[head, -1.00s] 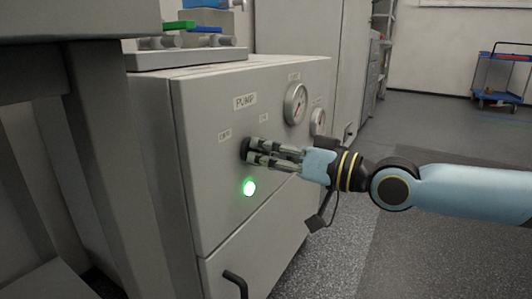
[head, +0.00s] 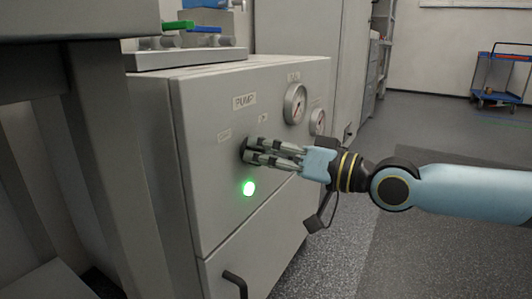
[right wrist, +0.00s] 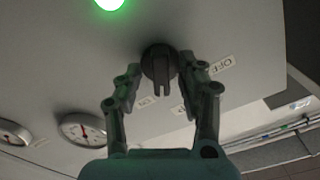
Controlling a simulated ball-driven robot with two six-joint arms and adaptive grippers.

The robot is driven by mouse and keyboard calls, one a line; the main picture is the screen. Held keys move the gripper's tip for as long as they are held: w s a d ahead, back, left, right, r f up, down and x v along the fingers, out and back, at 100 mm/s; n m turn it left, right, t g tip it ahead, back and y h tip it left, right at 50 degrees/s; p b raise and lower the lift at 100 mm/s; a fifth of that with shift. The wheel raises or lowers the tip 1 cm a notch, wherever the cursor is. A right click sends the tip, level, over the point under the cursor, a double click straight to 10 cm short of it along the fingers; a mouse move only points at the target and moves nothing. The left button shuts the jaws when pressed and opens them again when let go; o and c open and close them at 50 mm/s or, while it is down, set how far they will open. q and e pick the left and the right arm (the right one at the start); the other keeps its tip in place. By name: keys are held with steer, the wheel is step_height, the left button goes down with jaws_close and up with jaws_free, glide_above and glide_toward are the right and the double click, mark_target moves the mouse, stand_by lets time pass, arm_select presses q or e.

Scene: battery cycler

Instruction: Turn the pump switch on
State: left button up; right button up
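The pump switch is a dark round knob (right wrist: 160,66) with a raised bar, on the grey panel under the PUMP label (head: 244,101). In the right wrist view the bar points down the picture, towards the ON label (right wrist: 147,101) side and away from the OFF label (right wrist: 221,66). My right gripper (head: 249,151) is at the knob in the head view and mostly hides it. In the right wrist view its fingers stand apart on either side of the knob, with gaps to the bar. A green lamp (head: 249,188) below the knob is lit. My left gripper is out of view.
Two round gauges, the larger one (head: 295,104) and the smaller one (head: 318,121), sit right of the knob. A black handle (head: 236,284) sticks out low on the cabinet. Open floor lies right of the cabinet, with a blue trolley (head: 500,75) far back.

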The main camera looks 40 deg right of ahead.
steer(key=v, duration=0.7)
steer(key=shift+s, duration=0.2)
steer(key=shift+d, duration=0.1)
stand_by(0.8)
